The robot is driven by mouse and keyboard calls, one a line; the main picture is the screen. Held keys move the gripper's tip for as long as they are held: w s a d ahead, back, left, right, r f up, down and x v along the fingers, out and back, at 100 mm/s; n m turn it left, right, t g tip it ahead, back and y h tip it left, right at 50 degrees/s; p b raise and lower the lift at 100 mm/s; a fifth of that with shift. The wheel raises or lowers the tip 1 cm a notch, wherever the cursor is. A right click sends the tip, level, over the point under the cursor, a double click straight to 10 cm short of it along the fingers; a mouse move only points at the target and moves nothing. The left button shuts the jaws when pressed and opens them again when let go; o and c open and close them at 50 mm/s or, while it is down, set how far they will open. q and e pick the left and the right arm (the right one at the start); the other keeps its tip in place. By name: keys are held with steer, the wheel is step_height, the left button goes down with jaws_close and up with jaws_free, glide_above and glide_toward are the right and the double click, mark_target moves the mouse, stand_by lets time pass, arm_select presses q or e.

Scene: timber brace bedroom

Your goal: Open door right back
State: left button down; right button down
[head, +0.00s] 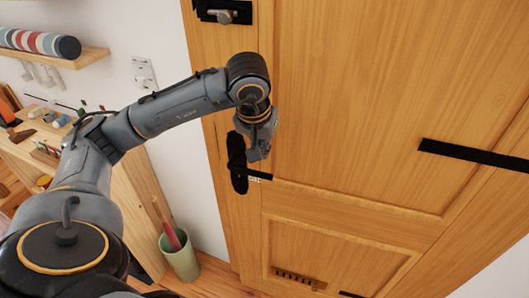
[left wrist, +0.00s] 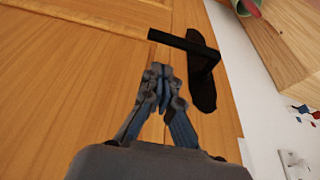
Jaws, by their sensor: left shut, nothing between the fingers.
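A wooden panelled door (head: 370,90) fills the right of the head view and looks closed. Its black lever handle (head: 238,165) is on a dark backplate near the door's left edge. In the left wrist view the handle (left wrist: 180,40) is at the top, with its lever pointing left. My left gripper (head: 258,152) is in front of the door beside the handle and partly covers it. In the left wrist view the gripper (left wrist: 162,75) is shut and empty, its fingertips a little short of the lever. Whether it touches the handle cannot be told. My right gripper is not in view.
A black latch (head: 222,12) is at the door's top left, and black strap hinges (head: 470,153) are at right. A green bin (head: 182,258) with rolled items stands on the floor left of the door. A wooden shelf (head: 85,58) and a cluttered bench are at left.

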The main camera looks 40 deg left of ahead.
mark_target(265, 166)
arm_select(q)
steer(key=p+x, duration=0.2)
steer(key=x, duration=0.6)
steer(key=shift+f, duration=0.1)
